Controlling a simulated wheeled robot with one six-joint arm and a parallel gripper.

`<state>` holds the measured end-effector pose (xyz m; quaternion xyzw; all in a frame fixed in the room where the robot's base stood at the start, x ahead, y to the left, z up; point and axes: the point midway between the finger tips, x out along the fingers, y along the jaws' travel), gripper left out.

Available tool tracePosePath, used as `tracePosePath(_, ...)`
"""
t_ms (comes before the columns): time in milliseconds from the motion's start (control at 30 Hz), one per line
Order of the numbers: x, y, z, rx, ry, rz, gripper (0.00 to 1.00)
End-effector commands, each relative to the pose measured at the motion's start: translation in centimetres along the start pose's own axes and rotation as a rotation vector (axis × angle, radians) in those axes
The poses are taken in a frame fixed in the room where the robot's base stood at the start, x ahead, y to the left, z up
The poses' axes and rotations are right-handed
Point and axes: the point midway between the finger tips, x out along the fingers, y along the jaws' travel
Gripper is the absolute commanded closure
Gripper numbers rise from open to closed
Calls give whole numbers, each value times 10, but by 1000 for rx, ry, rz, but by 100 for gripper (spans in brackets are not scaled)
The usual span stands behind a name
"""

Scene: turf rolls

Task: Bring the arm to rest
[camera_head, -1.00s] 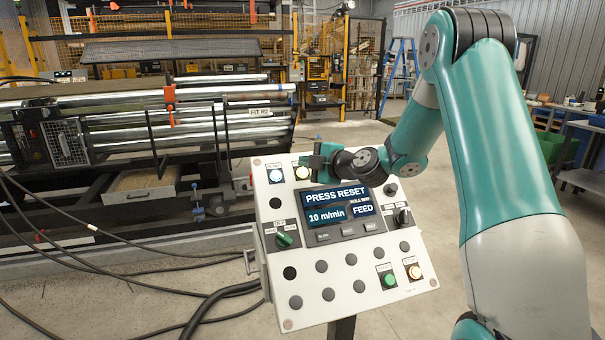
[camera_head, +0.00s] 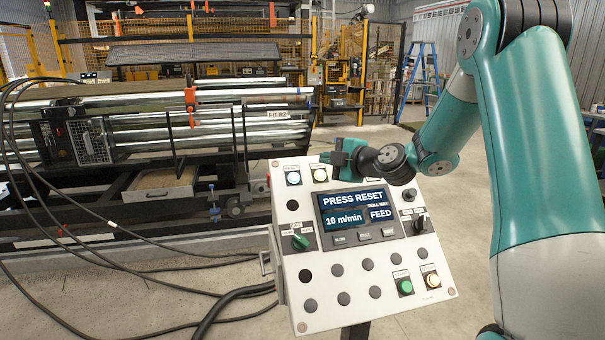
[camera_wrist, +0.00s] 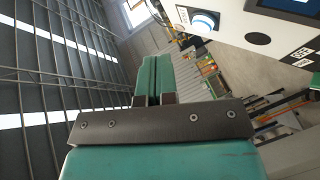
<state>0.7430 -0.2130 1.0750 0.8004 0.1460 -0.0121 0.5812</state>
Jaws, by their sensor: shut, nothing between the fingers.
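My arm (camera_head: 450,120) is bent, with the elbow raised at the upper right and the forearm reaching down left. The white panel (camera_head: 352,248) has a screen (camera_head: 352,207) reading "PRESS RESET", "10 m/min" and "FEED". A blue-white lit button (camera_head: 293,178) also shows in the wrist view (camera_wrist: 204,22).
A machine with metal rollers (camera_head: 230,112) stands at the left behind the panel. Black cables (camera_head: 110,270) run over the floor to the panel. A blue ladder (camera_head: 418,78) and yellow fencing stand at the back. Clear floor lies between the panel and the ladder.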

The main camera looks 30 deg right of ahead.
Motion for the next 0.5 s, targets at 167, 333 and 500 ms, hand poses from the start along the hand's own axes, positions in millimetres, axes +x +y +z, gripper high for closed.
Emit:
tracePosePath(167,0,0,0,1,1,-1,100)
tracePosePath(333,0,-4,-40,76,62,-83,100)
tracePosePath(500,-25,-33,-151,331,159,-400,100)
